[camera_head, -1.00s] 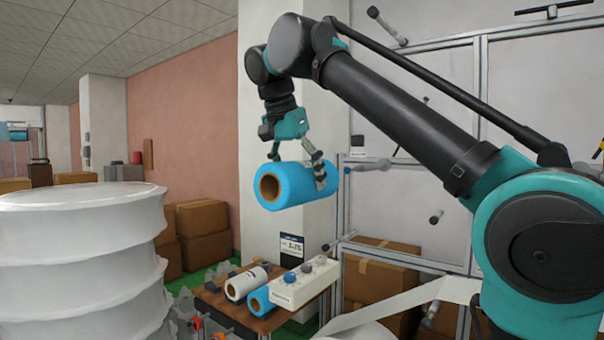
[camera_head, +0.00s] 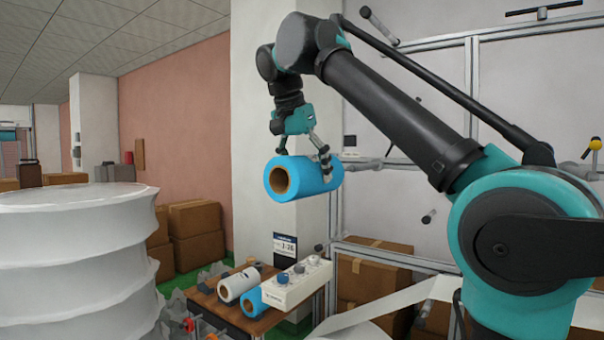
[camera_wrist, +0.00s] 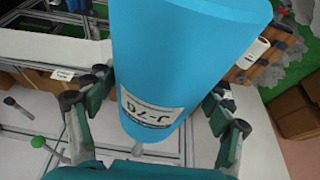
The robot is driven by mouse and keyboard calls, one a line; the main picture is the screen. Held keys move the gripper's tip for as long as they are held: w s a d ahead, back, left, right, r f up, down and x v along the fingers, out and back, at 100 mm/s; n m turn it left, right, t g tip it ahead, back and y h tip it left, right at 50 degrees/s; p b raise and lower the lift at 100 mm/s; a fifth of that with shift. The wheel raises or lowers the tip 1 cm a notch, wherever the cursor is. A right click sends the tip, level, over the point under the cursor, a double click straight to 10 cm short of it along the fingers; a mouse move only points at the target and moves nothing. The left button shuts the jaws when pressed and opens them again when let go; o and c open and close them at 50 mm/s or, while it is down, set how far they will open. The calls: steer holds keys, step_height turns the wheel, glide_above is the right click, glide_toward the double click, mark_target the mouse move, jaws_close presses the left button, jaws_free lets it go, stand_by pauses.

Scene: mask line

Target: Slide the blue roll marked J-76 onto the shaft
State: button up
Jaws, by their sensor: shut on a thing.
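A blue roll (camera_head: 312,181) with a brown hollow core is held in the air in front of the pale column. My gripper (camera_head: 306,157) is shut on it from above, with fingers on either side. In the wrist view the blue roll (camera_wrist: 188,55) fills the middle between the fingers; its white label reads "J-7", the rest unclear. Several rods stick out of the grey wall frame. A grey one (camera_head: 370,163) is just right of the roll, apart or overlapping in depth, I cannot tell. Another has a yellow end (camera_head: 595,144) at the far right.
Below, a wooden table (camera_head: 232,314) carries a white roll (camera_head: 239,286), another blue roll (camera_head: 250,302) and a white control box (camera_head: 290,288). A small sign (camera_head: 285,248) stands behind. A large white ribbed stack (camera_head: 75,255) fills the left. Cardboard boxes (camera_head: 375,270) stand behind the frame.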

steer(key=shift+w+d, duration=0.15)
steer(key=shift+w, duration=0.1)
stand_by(0.6)
steer(key=shift+w+d, duration=0.75)
steer(key=shift+w, duration=0.25)
steer(key=shift+w+d, duration=0.75)
steer(key=shift+w, duration=0.25)
steer(key=shift+w, duration=0.1)
steer(key=shift+w+d, duration=0.75)
steer(key=shift+w, duration=0.25)
steer(key=shift+w+d, duration=0.7)
steer(key=shift+w, duration=0.25)
steer(key=shift+w+d, duration=0.75)
steer(key=shift+w, duration=0.25)
steer(key=shift+w+d, duration=0.75)
steer(key=shift+w, duration=0.25)
steer(key=shift+w+d, duration=0.1)
steer(key=shift+w, duration=0.05)
steer(key=shift+w+d, duration=0.7)
steer(key=shift+w, duration=0.25)
steer(key=shift+w+d, duration=0.65)
steer(key=shift+w, duration=0.25)
